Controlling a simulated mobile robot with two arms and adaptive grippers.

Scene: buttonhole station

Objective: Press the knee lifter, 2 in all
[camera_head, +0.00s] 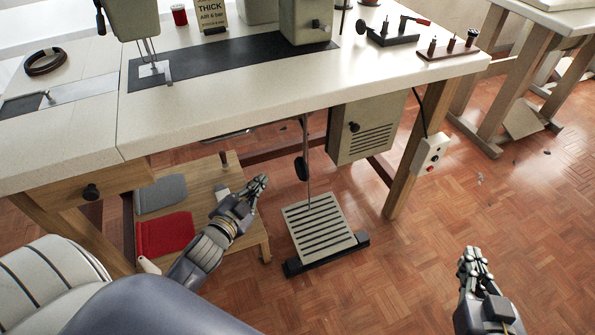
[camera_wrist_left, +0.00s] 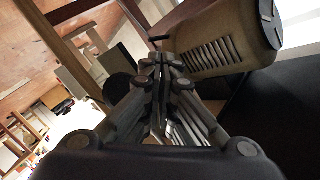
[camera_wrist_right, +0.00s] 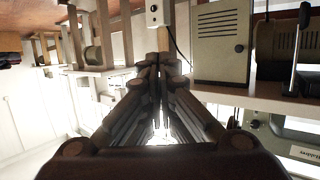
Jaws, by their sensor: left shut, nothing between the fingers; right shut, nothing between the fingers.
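The knee lifter (camera_head: 301,168) is a dark oval pad on a rod that hangs below the front edge of the sewing table. My left gripper (camera_head: 262,182) is shut and empty. In the head view it is a short way left of the pad and slightly lower, with a visible gap between them. In the left wrist view its closed fingertips (camera_wrist_left: 166,60) show, and a dark shape lies behind them that I cannot surely name. My right gripper (camera_head: 469,253) is shut and empty, over open floor at the right, far from the pad. Its closed fingers show in the right wrist view (camera_wrist_right: 158,62).
A beige vented box (camera_head: 367,128) hangs under the table right of the pad. A slatted foot treadle (camera_head: 320,226) stands on the floor below. A low wooden stand with grey and red pads (camera_head: 165,234) is at the left.

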